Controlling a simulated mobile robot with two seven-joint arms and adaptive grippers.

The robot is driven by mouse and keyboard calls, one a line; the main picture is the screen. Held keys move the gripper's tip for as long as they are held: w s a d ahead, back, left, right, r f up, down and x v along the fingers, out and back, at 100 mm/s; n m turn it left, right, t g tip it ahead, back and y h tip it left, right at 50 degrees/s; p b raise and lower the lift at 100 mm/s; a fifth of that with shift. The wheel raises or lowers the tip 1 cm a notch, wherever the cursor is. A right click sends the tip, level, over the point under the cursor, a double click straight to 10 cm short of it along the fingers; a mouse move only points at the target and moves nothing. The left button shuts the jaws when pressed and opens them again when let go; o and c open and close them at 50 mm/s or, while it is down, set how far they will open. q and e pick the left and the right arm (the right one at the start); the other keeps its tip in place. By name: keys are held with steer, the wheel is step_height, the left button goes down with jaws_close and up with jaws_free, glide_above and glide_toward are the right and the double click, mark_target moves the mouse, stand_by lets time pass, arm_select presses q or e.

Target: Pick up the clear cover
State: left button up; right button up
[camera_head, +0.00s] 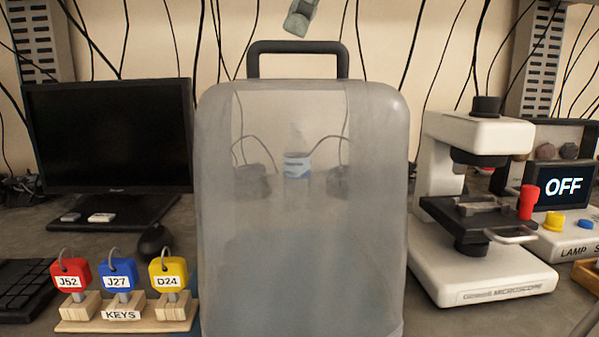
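The clear cover (300,220) stands upright in the middle of the camera_head view. It is a tall, cloudy, see-through box with rounded corners and a dark handle (297,47) on top. Through its wall I see blurred shapes, including a small blue and white item (297,165) and dark cables. My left gripper is not in view.
A monitor (108,135) and a key stand (125,313) with red, blue and yellow tags are left of the cover. A microscope (478,270) and a lamp box showing OFF (563,188) are right. A small pale object (300,17) hangs above the handle.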

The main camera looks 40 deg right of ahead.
mark_target(291, 47)
steer(key=x, duration=0.4)
steer(key=shift+s+d+f, duration=0.1)
steer(key=shift+s+d, duration=0.1)
steer(key=shift+s, duration=0.05)
steer(key=shift+w+a+f, duration=0.1)
steer(key=shift+w+f, duration=0.05)
steer(key=shift+f, duration=0.15)
steer(key=shift+c, duration=0.2)
jaws_close()
